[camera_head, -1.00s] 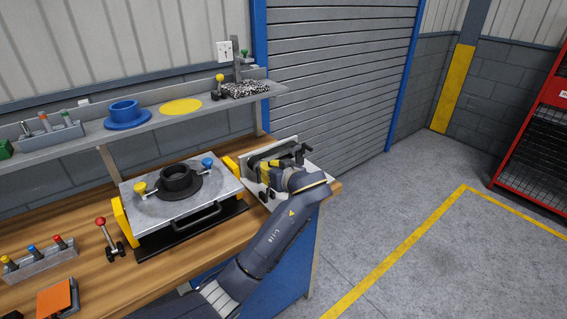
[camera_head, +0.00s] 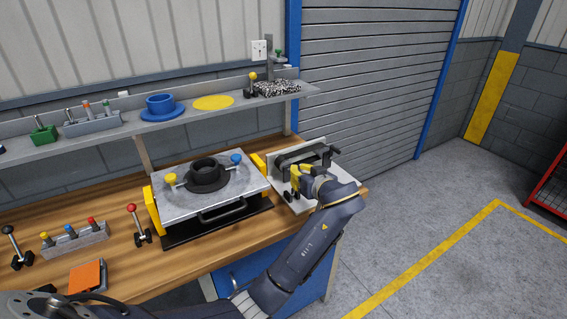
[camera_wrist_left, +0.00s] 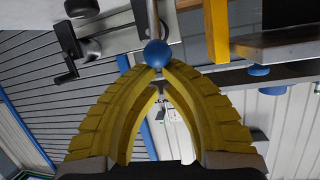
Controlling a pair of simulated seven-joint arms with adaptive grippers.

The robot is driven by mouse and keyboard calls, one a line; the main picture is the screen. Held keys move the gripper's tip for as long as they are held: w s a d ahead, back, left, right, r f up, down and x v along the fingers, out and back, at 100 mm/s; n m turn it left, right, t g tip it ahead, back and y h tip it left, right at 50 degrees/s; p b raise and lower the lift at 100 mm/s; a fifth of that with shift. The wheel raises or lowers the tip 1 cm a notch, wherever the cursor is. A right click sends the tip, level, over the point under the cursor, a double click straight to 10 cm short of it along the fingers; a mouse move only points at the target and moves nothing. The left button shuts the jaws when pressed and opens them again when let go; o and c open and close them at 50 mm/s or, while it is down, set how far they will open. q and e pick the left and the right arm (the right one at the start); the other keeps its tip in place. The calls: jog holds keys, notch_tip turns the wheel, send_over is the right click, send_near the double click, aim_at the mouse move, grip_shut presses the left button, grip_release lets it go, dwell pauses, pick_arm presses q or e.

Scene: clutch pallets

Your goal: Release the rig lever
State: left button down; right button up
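The rig (camera_head: 306,158), a dark clamp-like body on a pale plate, stands at the right end of the bench. My left gripper (camera_head: 297,176) is at its near side, with its yellow fingers pointing at it. In the left wrist view, the rig lever (camera_wrist_left: 157,53) shows as a blue ball on a grey rod. The yellow fingers (camera_wrist_left: 160,72) close in on the ball from both sides and look shut on it. In the head view, the gripper hides the ball. My right gripper is in neither view.
A metal pallet (camera_head: 215,193) with a black ring and yellow and blue knobs sits left of the rig. Loose levers and a peg block (camera_head: 76,238) lie further left. A shelf (camera_head: 200,118) runs above. Open floor lies to the right.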

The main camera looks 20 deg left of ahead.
pick_arm(q)
jog(key=v, duration=0.7)
jog(key=shift+s+d, duration=0.2)
jog(key=shift+r, duration=0.1)
dwell(0.3)
